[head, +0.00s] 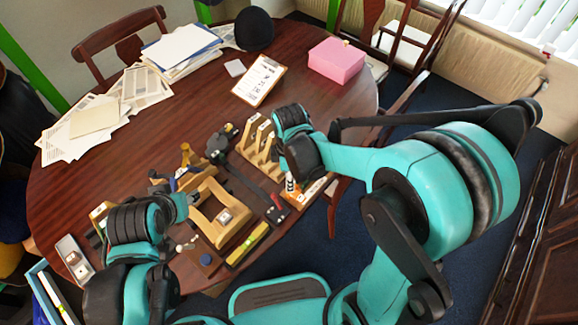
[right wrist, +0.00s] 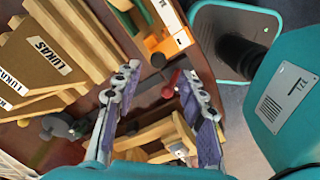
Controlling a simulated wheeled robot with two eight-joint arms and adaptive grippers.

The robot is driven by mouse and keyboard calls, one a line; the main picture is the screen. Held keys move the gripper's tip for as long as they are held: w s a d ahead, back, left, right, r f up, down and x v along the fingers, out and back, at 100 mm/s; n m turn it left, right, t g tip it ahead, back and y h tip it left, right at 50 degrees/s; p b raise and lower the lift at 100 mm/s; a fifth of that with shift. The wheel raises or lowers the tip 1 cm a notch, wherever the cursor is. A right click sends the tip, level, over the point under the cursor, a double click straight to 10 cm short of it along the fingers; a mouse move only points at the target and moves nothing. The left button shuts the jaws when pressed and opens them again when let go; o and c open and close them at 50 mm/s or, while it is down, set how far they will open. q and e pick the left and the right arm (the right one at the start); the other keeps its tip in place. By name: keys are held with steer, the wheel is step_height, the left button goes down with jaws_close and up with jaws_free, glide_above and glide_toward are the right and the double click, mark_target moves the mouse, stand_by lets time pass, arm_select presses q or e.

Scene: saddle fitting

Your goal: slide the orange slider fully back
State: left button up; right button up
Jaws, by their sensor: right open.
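An orange block (right wrist: 160,45) with a white, labelled face, apparently the orange slider, is at the top middle of the right wrist view. In the head view an orange and white piece (head: 290,188) shows beside my right wrist, near the table's right edge. My right gripper (right wrist: 158,82) is open, with nothing between its fingers, and the orange block lies just beyond its fingertips. In the head view its fingers are mostly hidden behind the wrist. My left gripper (head: 183,207) is over the near left part of the table beside a wooden frame; its fingers are not clear.
The wooden frame (head: 222,222) stands at the near edge. A slotted wooden rack (head: 258,148) stands close to my right wrist. A red-ended tool (head: 276,208) and a yellow level (head: 248,244) lie nearby. Papers, a clipboard (head: 259,81) and a pink box (head: 336,61) lie farther back.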

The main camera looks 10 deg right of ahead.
step_height(320, 180, up, 8)
steer(key=shift+s, duration=0.1)
stand_by(0.6)
steer(key=s+d+r+m+t, duration=0.4)
steer(key=s+d+m+t, duration=0.3)
steer(key=m, duration=0.9)
steer(key=shift+s+d+r+m, duration=0.2)
steer(key=shift+d+m, duration=0.1)
steer(key=shift+d, duration=0.55)
